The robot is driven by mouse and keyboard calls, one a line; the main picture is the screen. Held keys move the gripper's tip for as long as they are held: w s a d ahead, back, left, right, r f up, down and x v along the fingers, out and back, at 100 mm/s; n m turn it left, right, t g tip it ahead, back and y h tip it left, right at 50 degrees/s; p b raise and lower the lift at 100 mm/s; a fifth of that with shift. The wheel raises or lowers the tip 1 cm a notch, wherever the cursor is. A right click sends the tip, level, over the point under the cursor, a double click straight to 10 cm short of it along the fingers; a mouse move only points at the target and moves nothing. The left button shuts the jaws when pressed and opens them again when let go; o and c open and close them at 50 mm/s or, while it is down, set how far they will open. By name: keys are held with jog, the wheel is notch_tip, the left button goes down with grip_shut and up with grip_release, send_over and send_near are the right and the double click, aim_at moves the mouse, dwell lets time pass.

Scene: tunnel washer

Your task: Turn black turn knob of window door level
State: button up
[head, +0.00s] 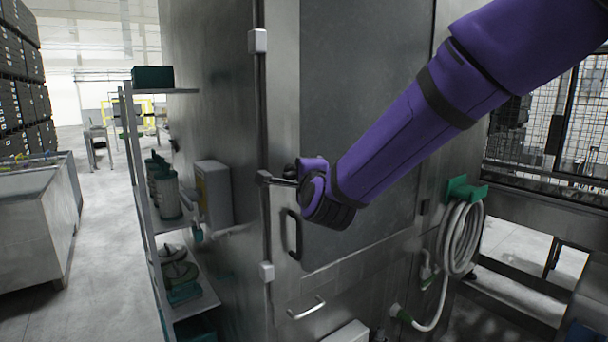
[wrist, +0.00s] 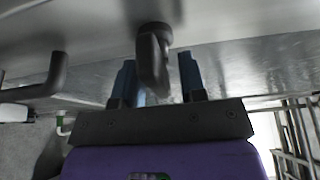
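The black turn knob (wrist: 153,62) shows in the wrist view, mounted on the metal door and pointing down toward my gripper (wrist: 158,80). The two blue-grey fingers stand apart, one on each side of the knob. A gap shows on the right side; on the left the knob partly overlaps the finger, so contact there is unclear. In the head view my gripper (head: 280,180) is at the left edge of the grey window door (head: 365,100). I cannot make out the knob clearly there, as my wrist covers that spot.
A black bar handle (head: 292,235) sits just below my gripper; it also shows in the wrist view (wrist: 45,82). A metal handle (head: 306,308) is lower down. A shelf rack (head: 140,185) stands left, and a coiled white hose (head: 462,240) hangs right.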

jog(key=v, duration=1)
jog(key=shift+s, duration=0.4)
jog(key=s+d+n+g+h, duration=0.2)
jog(key=s+d+n+g, duration=0.4)
jog(key=s+d, duration=0.6)
jog(key=s+d+f+n+g+h, duration=0.1)
jog(key=s+d+n+g, duration=0.5)
jog(key=s+d+n, duration=0.3)
jog(key=s+d, duration=0.3)
jog(key=d, duration=0.2)
jog(key=shift+s+n+h, duration=0.15)
jog(key=shift+n+h, duration=0.25)
jog(key=shift+f, duration=0.1)
